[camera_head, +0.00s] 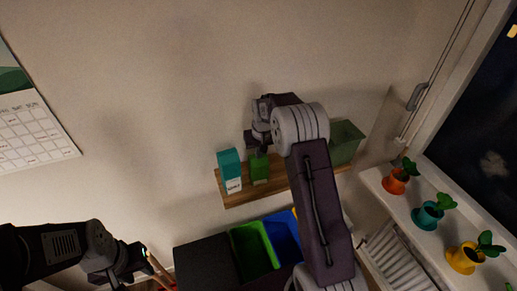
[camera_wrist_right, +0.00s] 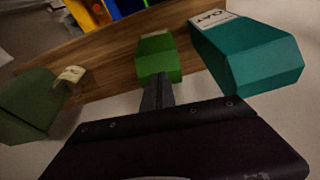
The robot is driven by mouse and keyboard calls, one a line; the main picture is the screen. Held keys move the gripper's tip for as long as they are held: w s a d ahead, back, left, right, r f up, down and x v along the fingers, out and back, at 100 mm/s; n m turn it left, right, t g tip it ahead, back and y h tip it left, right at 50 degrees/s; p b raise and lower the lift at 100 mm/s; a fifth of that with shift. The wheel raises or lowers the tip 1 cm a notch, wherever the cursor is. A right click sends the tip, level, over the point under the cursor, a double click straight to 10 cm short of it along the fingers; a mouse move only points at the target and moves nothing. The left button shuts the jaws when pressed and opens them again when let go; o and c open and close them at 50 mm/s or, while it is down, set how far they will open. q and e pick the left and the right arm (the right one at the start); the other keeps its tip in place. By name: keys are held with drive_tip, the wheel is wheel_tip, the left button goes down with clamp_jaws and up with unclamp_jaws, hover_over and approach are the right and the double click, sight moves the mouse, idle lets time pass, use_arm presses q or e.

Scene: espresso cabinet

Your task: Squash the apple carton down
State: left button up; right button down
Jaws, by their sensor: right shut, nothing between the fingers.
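The green carton (camera_head: 259,169), which I take to be the apple carton, stands on a wooden shelf (camera_head: 284,186). It looks lower than the teal carton (camera_head: 230,165) to its left. My right gripper (camera_head: 258,151) is over the green carton, pointing down. In the right wrist view its shut fingers (camera_wrist_right: 158,88) overlap the near edge of the green carton (camera_wrist_right: 158,58); I cannot tell whether they touch it. Nothing is between them. My left gripper (camera_head: 138,260) is low at the left, away from the shelf; its fingers are unclear.
The teal carton (camera_wrist_right: 245,55) is close beside the green one. A dark green container (camera_head: 346,141) is at the shelf's right end. Green (camera_head: 254,249) and blue (camera_head: 283,236) bins are below. Potted plants line the windowsill (camera_head: 424,195) at right.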

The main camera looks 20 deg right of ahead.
sight(260, 165)
drive_tip(key=shift+f+b, duration=0.3)
drive_tip(key=shift+f, duration=0.55)
use_arm(q)
drive_tip(key=shift+f, duration=0.6)
use_arm(e)
drive_tip(key=shift+s+a+r, duration=0.1)
drive_tip(key=shift+s+r, duration=0.1)
drive_tip(key=shift+s, duration=0.4)
drive_tip(key=shift+s+a+r, duration=0.1)
drive_tip(key=shift+s+r, duration=0.1)
drive_tip(key=shift+s, duration=0.35)
drive_tip(key=shift+s+r, duration=0.2)
drive_tip(key=shift+s, duration=0.2)
use_arm(q)
drive_tip(key=shift+s+f, duration=0.1)
drive_tip(key=shift+f, duration=0.05)
